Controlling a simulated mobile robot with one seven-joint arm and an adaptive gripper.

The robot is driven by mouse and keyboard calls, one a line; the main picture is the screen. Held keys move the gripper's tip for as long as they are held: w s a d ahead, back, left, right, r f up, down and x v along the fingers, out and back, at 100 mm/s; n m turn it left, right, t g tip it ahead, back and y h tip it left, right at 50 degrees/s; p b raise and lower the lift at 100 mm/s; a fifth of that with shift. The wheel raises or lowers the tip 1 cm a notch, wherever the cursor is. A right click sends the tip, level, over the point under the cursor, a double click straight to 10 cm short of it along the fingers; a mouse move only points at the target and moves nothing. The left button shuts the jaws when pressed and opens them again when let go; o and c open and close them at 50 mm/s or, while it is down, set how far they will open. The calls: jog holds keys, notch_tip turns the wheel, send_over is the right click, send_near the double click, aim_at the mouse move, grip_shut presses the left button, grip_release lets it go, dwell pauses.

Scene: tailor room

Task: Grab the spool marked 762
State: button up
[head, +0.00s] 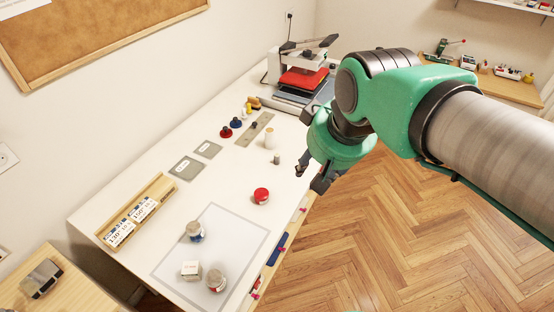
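No marking 762 can be read in the head view, so I cannot tell which spool carries it. Possible spools on the white table (142,170) are a dark red one (226,132), a blue one (236,122), a yellow one (249,108) and a pale upright one (269,141). A red-topped round item (261,196) stands nearer; its label is too small to read. My gripper (309,179) hangs over the table's right edge, right of these things. Its fingers look apart, with nothing seen between them.
A pale mat (240,238) bears jars (195,232) (216,280) and a white box (190,270). A wooden tray (158,189) holds labelled cards. A heat press (299,79) stands at the back. Small grey cylinder (277,159) is near my gripper. Wooden floor lies open at right.

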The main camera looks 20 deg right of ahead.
jog(key=w+d+f+n+g+p, duration=0.1)
jog(key=w+f, duration=0.1)
jog(key=w, duration=1.1)
jog(key=w+d+f+n+g, duration=0.1)
jog(key=w+f+g, duration=0.1)
jog(key=w, duration=1)
jog(key=w+d+f+n+g+p, duration=0.1)
jog(key=w+d+f+n+g, duration=0.1)
jog(key=w+f, duration=1.6)
notch_tip(320, 180, down, 3)
jog(key=shift+w+d+r+p, duration=0.1)
jog(key=shift+w+d+p, duration=0.1)
jog(key=shift+w+p, duration=0.15)
jog(key=b, duration=0.1)
send_over(276, 154)
jog(key=shift+w+d+f, duration=0.1)
jog(key=shift+f, duration=4.25)
